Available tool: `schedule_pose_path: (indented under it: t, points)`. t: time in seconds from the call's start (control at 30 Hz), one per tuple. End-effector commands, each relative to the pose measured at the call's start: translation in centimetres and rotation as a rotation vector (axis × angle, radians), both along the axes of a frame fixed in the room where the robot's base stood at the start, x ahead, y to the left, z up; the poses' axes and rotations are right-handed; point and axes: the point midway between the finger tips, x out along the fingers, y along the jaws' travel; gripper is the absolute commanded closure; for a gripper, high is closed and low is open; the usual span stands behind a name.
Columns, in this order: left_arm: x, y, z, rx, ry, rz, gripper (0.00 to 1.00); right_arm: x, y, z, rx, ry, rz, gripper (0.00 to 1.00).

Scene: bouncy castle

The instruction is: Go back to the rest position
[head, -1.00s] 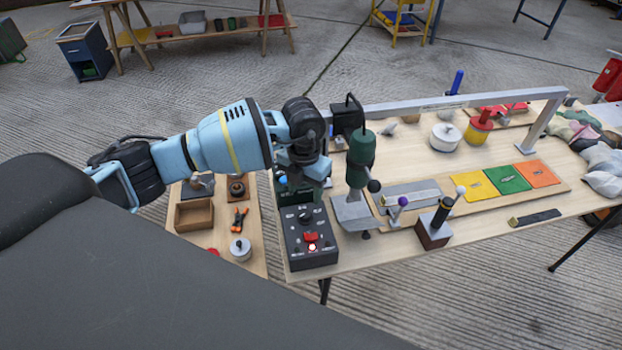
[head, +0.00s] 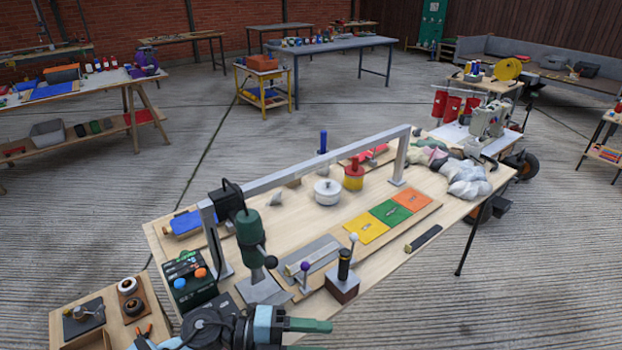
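My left gripper (head: 303,336) is at the bottom edge of the head view, its light blue and black wrist beside it. Its greenish fingers point right, with a gap between them, and nothing shows in the gap. The lower finger is partly cut off by the picture edge. The gripper shows in front of the near edge of the wooden worktable (head: 390,235). My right gripper is not in view.
On the worktable are a green drill-like tool (head: 250,228) on a grey frame (head: 300,167), a black box with coloured knobs (head: 190,281), a joystick (head: 343,277) and coloured panels (head: 388,211). A low side table (head: 145,325) stands at left. Open floor lies beyond.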

Motion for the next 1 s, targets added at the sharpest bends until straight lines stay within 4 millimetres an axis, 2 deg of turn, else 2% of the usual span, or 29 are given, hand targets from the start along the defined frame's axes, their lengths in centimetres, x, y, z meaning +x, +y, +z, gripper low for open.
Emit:
schedule_pose_path:
  t: [0.13,0.27,0.43,0.57,0.67,0.8,0.9,1.0]
  points:
    - [0.3,0.3,1.2,-0.236,0.161,0.220,0.48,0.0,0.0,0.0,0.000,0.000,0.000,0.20]
    - [1.3,2.4,0.9,-0.391,0.316,0.440,0.48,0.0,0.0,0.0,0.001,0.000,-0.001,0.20]
    - [1.8,6.7,-2.1,-0.526,0.548,0.748,0.48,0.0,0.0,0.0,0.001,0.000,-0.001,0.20]
    - [0.7,10.6,-6.1,-0.578,0.746,0.987,0.48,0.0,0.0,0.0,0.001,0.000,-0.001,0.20]
    - [-1.3,13.6,-9.8,-0.588,0.907,1.166,0.48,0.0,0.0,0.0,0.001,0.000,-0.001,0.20]
    - [-5.6,17.1,-14.9,-0.565,1.132,1.386,0.48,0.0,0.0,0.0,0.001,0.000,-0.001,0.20]
    - [-8.9,19.0,-17.7,-0.536,1.272,1.506,0.48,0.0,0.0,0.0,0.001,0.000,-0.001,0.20]
    - [-11.9,20.1,-19.6,-0.507,1.381,1.589,0.48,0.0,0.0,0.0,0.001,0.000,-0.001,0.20]
